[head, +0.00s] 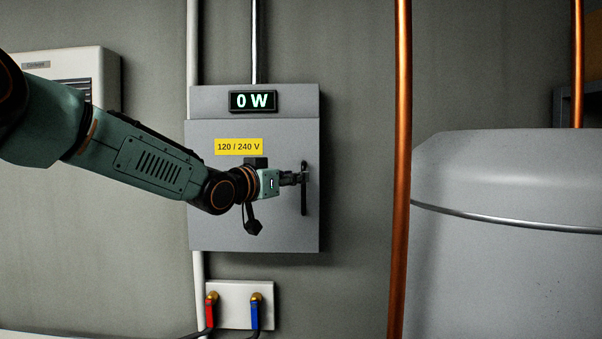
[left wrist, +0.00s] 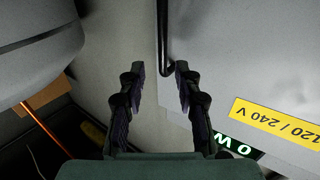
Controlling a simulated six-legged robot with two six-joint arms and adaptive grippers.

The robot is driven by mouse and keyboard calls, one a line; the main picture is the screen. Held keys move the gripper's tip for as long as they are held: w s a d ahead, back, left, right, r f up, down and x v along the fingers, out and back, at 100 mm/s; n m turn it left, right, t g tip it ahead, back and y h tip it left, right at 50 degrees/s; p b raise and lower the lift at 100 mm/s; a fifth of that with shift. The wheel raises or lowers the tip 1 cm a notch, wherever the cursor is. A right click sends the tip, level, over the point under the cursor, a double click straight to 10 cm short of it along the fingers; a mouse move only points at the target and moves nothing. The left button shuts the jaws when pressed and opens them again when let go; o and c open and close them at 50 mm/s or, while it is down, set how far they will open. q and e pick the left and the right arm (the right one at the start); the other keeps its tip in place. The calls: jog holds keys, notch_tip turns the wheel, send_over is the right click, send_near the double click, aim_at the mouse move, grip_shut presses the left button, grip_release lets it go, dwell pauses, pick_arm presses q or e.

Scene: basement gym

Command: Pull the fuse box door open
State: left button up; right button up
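The grey fuse box door (head: 215,200) is on the wall in the middle of the head view and looks shut. It has a yellow 120 / 240 V label (head: 239,147). A thin black upright handle (head: 304,200) is near its right edge. My left gripper (head: 296,179) reaches the handle from the left. In the left wrist view my left gripper (left wrist: 160,69) has its fingers apart, with the black handle (left wrist: 163,40) showing in line with the gap between them. I cannot tell whether a finger touches it. My right gripper is not in view.
A display reading 0 W (head: 253,101) sits above the door. A copper pipe (head: 401,150) and a large grey tank (head: 510,260) stand to the right. A plate with red and blue valves (head: 233,300) is below. A white wall unit (head: 105,80) is at left.

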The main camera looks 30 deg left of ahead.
pick_arm(q)
jog(key=w, duration=0.2)
jog(key=w+p, duration=0.1)
jog(key=shift+w+d, duration=0.25)
jog(key=shift+w, duration=0.1)
jog(key=shift+s+r, duration=0.1)
jog(key=shift+s, duration=0.05)
jog(key=shift+c, duration=0.7)
jog(key=shift+w+a+f, duration=0.2)
jog(key=shift+w+a, duration=0.05)
jog(key=shift+a, duration=0.05)
jog(key=c, duration=0.5)
jog(key=shift+d, duration=0.15)
grip_shut()
